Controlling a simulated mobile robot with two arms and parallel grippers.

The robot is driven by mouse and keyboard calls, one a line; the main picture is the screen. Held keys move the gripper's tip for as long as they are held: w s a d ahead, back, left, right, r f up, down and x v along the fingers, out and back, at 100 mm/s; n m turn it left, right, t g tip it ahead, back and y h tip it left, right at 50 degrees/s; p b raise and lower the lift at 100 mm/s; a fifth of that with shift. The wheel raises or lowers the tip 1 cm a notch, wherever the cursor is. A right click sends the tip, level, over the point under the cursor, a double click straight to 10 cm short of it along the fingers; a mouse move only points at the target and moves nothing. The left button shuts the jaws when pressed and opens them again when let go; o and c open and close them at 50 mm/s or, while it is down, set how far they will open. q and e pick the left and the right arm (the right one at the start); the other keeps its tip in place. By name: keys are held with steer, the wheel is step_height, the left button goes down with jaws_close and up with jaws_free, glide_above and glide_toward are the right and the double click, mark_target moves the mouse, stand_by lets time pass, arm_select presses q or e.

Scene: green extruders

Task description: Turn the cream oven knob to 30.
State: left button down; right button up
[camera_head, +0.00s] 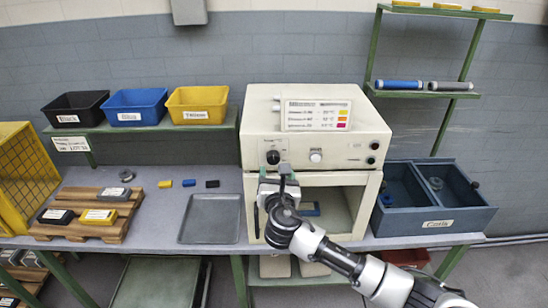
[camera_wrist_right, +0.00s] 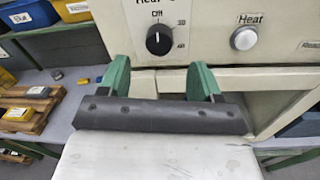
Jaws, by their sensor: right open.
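The cream oven (camera_head: 230,130) stands on the bench, and its front panel carries a round black knob (camera_head: 273,157). In the right wrist view the knob (camera_wrist_right: 159,41) has a white mark that appears to point up toward "Off"; "30" and "40" are printed to its right. My right gripper (camera_head: 279,172) is just below the knob in the head view. In the right wrist view its two green fingers (camera_wrist_right: 160,78) are spread apart with nothing between them, below the knob and apart from it. My left gripper is not in view.
A white "Heat" button (camera_wrist_right: 243,39) is right of the knob. Below the panel is the oven chamber (camera_head: 335,205) with a blue item inside. A grey tray (camera_head: 212,218) lies left of the oven, and a blue divided bin (camera_head: 450,222) stands right.

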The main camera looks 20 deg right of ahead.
mark_target(274, 161)
steer(key=shift+p+x, duration=0.5)
steer(key=shift+x, duration=2.6)
steer(key=c, duration=0.9)
steer(key=shift+a, duration=0.1)
